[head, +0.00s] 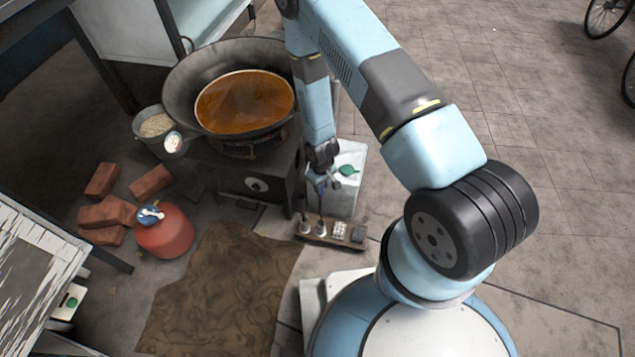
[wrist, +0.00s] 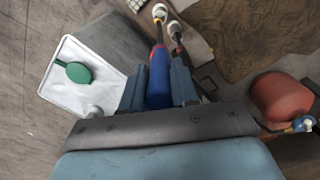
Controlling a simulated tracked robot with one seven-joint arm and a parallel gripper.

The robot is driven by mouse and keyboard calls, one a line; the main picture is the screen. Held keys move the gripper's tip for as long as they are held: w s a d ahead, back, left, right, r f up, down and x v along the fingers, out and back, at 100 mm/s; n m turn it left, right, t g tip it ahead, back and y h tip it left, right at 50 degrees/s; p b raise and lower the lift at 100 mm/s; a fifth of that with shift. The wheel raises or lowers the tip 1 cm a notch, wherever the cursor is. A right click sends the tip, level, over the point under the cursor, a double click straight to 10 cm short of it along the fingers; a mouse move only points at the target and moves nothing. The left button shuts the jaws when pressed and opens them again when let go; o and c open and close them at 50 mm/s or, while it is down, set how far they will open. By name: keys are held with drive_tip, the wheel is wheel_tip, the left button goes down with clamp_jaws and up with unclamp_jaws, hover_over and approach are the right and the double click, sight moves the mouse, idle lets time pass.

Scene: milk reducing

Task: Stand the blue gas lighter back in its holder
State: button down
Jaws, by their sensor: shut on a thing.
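The blue gas lighter (wrist: 158,78) is between my gripper's fingers (wrist: 157,84) in the wrist view, with a red collar and a dark shaft pointing away from me. Its far end overlaps a white ring-like cup (wrist: 159,9) on the holder; I cannot tell whether it is inside or just above. A second dark-shafted tool (wrist: 177,38) stands beside it in another white cup (wrist: 174,27). In the head view my gripper (head: 323,181) is shut above the wooden holder board (head: 343,243), which carries small white cups. The lighter is small and partly hidden there.
A stove (head: 235,180) with a large wok (head: 180,80) of brown liquid stands left of my gripper. A red gas cylinder (head: 165,235) and bricks (head: 108,213) lie left.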

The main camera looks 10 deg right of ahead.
drive_tip(key=shift+f, duration=5.9)
drive_tip(key=c, duration=0.8)
unclamp_jaws()
wheel_tip(320, 180, up, 14)
drive_tip(key=shift+f, duration=0.15)
wheel_tip(320, 180, up, 9)
hover_over(321, 201)
drive_tip(key=shift+w, duration=0.15)
